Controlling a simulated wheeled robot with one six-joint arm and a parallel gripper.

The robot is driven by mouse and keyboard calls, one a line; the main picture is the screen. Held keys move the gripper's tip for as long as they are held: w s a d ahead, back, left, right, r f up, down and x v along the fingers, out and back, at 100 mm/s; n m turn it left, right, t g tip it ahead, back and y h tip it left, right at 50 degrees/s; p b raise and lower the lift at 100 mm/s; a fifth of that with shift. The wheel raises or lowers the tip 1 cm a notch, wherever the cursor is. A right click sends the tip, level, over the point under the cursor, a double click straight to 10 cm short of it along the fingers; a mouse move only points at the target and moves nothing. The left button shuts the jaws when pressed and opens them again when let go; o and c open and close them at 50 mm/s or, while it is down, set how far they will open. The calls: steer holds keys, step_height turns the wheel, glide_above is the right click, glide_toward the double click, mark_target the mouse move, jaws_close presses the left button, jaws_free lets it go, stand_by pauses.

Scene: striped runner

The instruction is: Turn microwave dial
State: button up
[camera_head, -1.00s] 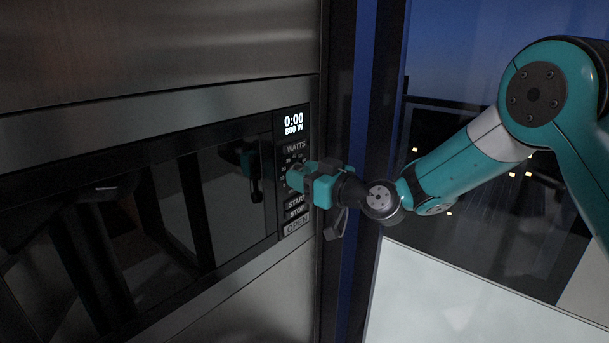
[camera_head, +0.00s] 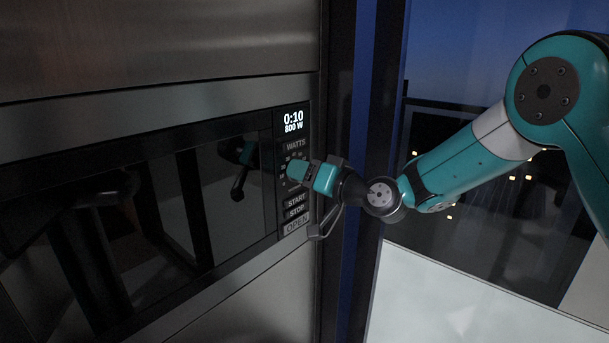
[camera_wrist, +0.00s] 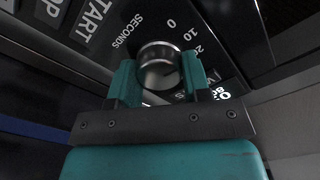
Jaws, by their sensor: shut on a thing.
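The microwave (camera_head: 110,150) is built into the steel front at the left, with its control panel at its right end. Its display (camera_head: 293,121) reads 0:10 and 800 W. In the wrist view the round metal dial (camera_wrist: 158,68) sits between the two fingers of my gripper (camera_wrist: 158,84), with the marks SECONDS, 0 and 10 around it. My gripper is shut on the dial. In the head view my gripper (camera_head: 300,172) reaches the panel from the right and hides the dial.
START (camera_head: 297,200), STOP (camera_head: 297,211) and OPEN (camera_head: 296,225) buttons lie just below my gripper. A dark upright frame (camera_head: 340,90) stands right of the microwave. A window (camera_head: 480,210) and a pale surface (camera_head: 450,300) are at the right.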

steer(key=shift+f+m+p, duration=0.15)
steer(key=shift+m+p, duration=3)
steer(key=shift+m, duration=4.95)
steer(key=o, duration=0.9)
steer(key=shift+o, duration=0.2)
